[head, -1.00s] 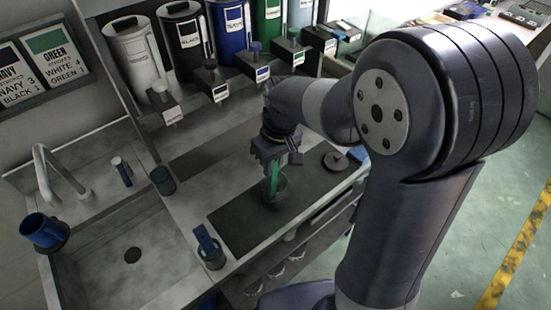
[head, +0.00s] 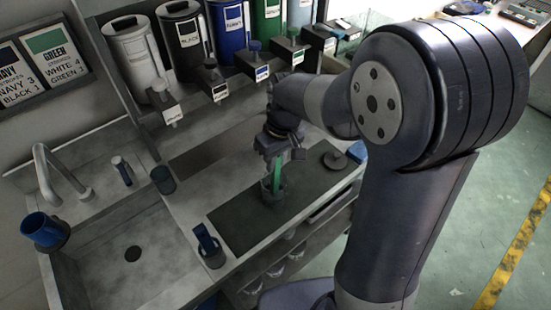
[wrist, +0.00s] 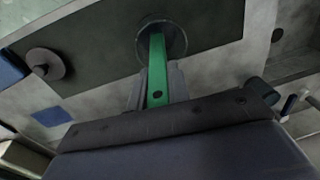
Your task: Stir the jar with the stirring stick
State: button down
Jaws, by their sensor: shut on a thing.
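My gripper (head: 277,152) is above the dark mat (head: 228,226), shut on the green stirring stick (head: 277,172). The stick points down, and its lower end is inside the jar (head: 267,193), a small clear or grey vessel standing on the mat. In the wrist view the green stick (wrist: 157,75) runs from between the fingers into the round jar mouth (wrist: 178,38). The stick's tip and the jar's contents are hard to make out.
A round dark lid-like disc (head: 334,160) lies on the mat's right end. A holder with a blue piece (head: 208,246) stands at the front left. Labelled paint dispensers (head: 183,40) line the back. A sink with a tap (head: 62,175) is at the left.

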jog(key=shift+r, duration=0.15)
jog(key=shift+r+p, duration=3.75)
jog(key=shift+r, duration=0.9)
jog(key=shift+r, duration=2.45)
